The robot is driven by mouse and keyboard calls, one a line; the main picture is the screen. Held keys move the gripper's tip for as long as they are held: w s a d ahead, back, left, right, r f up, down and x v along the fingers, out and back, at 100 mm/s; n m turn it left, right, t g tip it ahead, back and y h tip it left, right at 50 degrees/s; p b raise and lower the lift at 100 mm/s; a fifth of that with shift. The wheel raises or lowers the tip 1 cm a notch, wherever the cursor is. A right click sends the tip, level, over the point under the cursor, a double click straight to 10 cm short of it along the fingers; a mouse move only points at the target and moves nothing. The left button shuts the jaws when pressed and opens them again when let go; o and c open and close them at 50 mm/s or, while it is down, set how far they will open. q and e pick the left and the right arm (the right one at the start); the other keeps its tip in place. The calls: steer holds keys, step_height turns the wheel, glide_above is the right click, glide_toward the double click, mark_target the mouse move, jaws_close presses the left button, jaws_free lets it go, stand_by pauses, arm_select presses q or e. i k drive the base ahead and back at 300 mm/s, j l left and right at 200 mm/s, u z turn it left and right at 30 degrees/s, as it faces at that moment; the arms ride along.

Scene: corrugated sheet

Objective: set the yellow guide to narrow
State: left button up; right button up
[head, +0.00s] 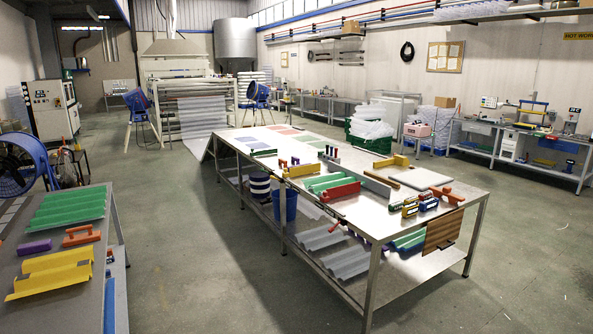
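Two yellow pieces stand on the metal worktable. One long low yellow piece (301,171) is at the table's left side, behind a green corrugated piece (328,182) and a red bar (341,192). Another yellow piece (391,161) with a raised part is farther right, beyond a long grey rail (362,179). I cannot tell which of them is the guide, and width markings are too small to read. Neither of my grippers is in view.
A left bench (30,245) holds green (70,207) and yellow corrugated sheets (52,272). The floor (200,250) between them is clear.

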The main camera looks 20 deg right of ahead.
mark_target(314, 168)
steer(key=i+z, duration=0.35)
steer(key=i+l, duration=0.1)
steer(key=i, duration=4.9)
steer(key=u, duration=0.15)
